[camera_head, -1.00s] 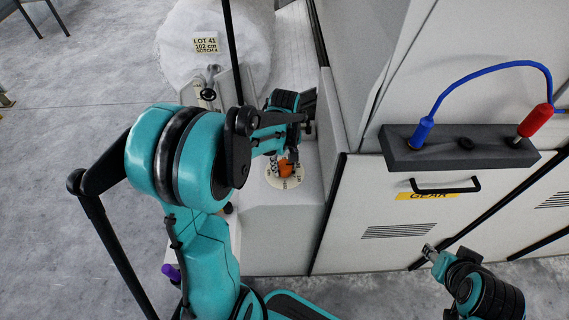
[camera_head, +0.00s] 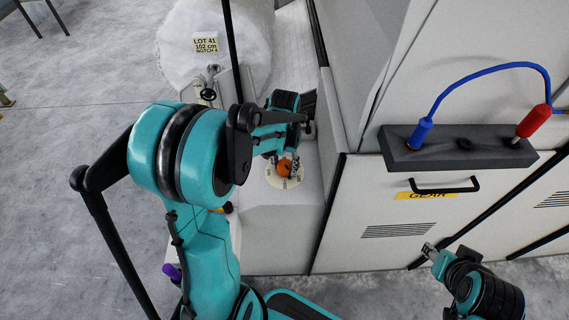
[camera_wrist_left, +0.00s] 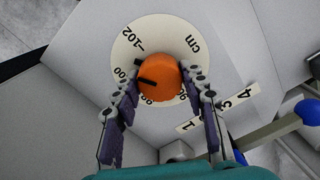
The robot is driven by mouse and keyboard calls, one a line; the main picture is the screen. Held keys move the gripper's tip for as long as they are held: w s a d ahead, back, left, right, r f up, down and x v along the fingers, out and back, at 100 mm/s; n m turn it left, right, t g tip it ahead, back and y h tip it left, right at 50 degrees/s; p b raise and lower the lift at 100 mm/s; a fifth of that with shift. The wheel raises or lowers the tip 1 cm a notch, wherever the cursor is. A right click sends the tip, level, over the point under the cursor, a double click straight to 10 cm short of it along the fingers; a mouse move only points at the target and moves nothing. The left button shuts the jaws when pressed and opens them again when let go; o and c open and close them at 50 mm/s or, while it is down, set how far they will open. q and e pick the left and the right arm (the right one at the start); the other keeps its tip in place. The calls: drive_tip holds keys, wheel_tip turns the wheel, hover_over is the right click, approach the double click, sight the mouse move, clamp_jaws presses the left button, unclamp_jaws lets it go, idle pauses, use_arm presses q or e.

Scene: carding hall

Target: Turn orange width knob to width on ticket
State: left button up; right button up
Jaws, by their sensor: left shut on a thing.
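The orange width knob (camera_head: 284,168) sits on a round cream dial (camera_head: 273,179) on top of the white housing. In the left wrist view the knob (camera_wrist_left: 160,72) has a black pointer line towards the picture's left. The dial (camera_wrist_left: 181,28) reads "102" at upper left and "cm" at upper right; other numbers are partly hidden. My left gripper (camera_wrist_left: 164,82) is shut on the knob, one finger on each side; it also shows in the head view (camera_head: 281,170). The ticket (camera_head: 205,46) reads "LOT 41, 102 cm, NOTCH 4". My right gripper (camera_head: 430,252) is at lower right, away from the knob.
A white roll (camera_head: 215,75) stands behind. At right, a grey block (camera_head: 460,150) carries a blue cable above a black handle (camera_head: 445,187).

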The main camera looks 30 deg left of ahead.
sight(285, 164)
use_arm(q)
drive_tip(key=m, duration=0.5)
drive_tip(key=shift+m, duration=0.4)
idle(0.3)
drive_tip(key=o, duration=1.2)
drive_tip(key=shift+c, duration=0.2)
drive_tip(key=shift+r, duration=0.1)
wheel_tip(285, 164, up, 12)
drive_tip(key=shift+d, duration=0.1)
